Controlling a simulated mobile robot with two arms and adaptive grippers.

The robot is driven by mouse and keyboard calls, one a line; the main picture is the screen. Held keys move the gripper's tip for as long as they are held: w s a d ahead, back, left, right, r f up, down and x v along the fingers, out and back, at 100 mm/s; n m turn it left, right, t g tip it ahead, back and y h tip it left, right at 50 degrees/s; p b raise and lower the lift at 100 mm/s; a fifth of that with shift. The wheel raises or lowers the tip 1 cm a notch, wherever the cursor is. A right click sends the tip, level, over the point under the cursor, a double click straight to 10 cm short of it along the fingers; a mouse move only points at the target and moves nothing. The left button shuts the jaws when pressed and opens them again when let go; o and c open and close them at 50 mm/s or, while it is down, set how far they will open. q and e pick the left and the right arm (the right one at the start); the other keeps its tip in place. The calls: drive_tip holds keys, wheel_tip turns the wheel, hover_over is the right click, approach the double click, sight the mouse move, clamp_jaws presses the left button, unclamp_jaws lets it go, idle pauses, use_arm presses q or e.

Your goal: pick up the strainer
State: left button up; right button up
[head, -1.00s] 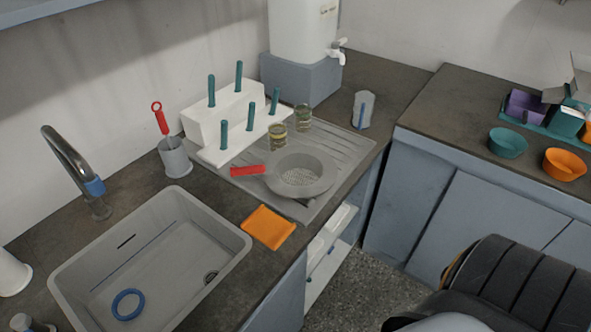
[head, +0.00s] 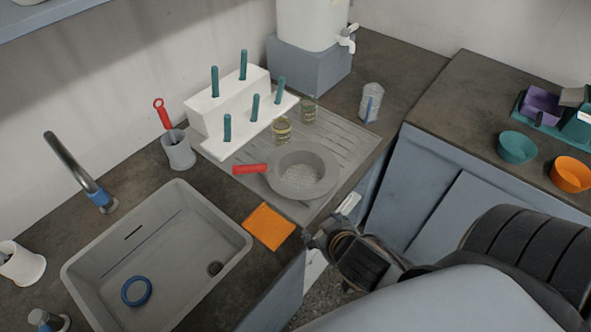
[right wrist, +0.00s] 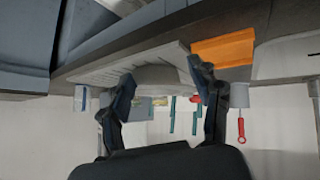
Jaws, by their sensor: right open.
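The strainer (head: 302,178) is a grey round pan with a perforated bottom and a red handle (head: 250,169) pointing left. It rests on the ribbed grey drainboard (head: 350,150). My right gripper (head: 318,238) is in front of the drainboard by the counter's front edge, below and apart from the strainer in the head view. In the right wrist view, which looks upside down, the right gripper (right wrist: 163,88) has its fingers spread and nothing between them; the strainer's grey side (right wrist: 158,77) shows beyond. My left gripper is not in view.
An orange cloth (head: 268,226) lies left of the right gripper, beside the sink (head: 245,235). Two glass jars (head: 282,130) and a white rack with teal pegs (head: 215,140) stand behind the strainer. A grey cup (head: 178,150) holds a red-handled tool.

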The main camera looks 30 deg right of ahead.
sight(282, 186)
drive_tip(key=w+t, duration=0.1)
drive_tip(key=w, duration=0.3)
drive_tip(key=w+a+n+t+y+p, duration=0.1)
drive_tip(key=w+t, duration=0.1)
drive_tip(key=w, duration=0.2)
drive_tip(key=w+t+y, duration=0.1)
drive_tip(key=w+t, duration=0.1)
drive_tip(key=w, duration=0.2)
drive_tip(key=shift+w+a+r+n, duration=0.15)
drive_tip(key=shift+w+a+n, duration=0.2)
drive_tip(key=shift+n, duration=0.05)
drive_tip(key=shift+f+p+x, duration=0.15)
drive_tip(key=shift+p+x, duration=0.25)
drive_tip(key=shift+x, duration=0.95)
drive_tip(key=shift+f+p+x, duration=0.15)
drive_tip(key=shift+p+x, duration=0.25)
drive_tip(key=shift+x, duration=0.95)
drive_tip(key=shift+s+d+r, duration=0.1)
drive_tip(key=shift+s, duration=0.05)
drive_tip(key=c, duration=1.3)
drive_tip(key=shift+o, duration=0.2)
